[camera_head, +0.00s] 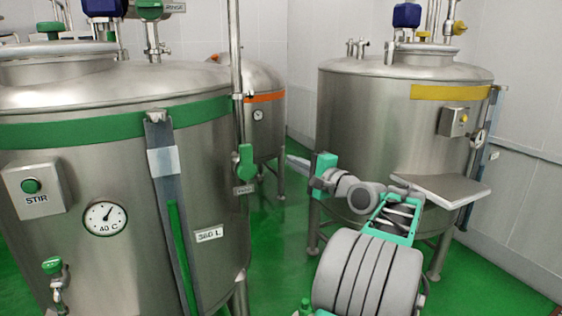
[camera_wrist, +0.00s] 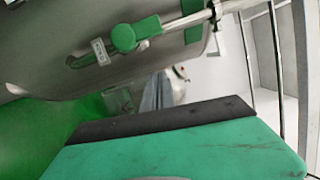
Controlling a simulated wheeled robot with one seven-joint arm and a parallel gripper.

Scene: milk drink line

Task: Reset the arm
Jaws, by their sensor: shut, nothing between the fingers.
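My gripper (camera_head: 299,162) shows in the head view at the end of my raised grey and green arm. It points left, in front of the gap between the large left tank and the right tank. Its fingers are shut and hold nothing. In the wrist view a green finger part with a black edge (camera_wrist: 165,120) fills the lower part of the picture. Beyond it is a green valve handle (camera_wrist: 124,38) on a steel pipe. The same kind of green handle (camera_head: 246,162) hangs on the left tank's pipe in the head view, left of my gripper.
A large green-banded steel tank (camera_head: 100,185) with a stir button (camera_head: 31,186) and dial stands close on the left. A yellow-banded tank (camera_head: 365,115) with a tilted grey shelf (camera_head: 442,188) is on the right. An orange-banded tank (camera_head: 262,125) stands behind. Green floor (camera_head: 285,235) between them is open.

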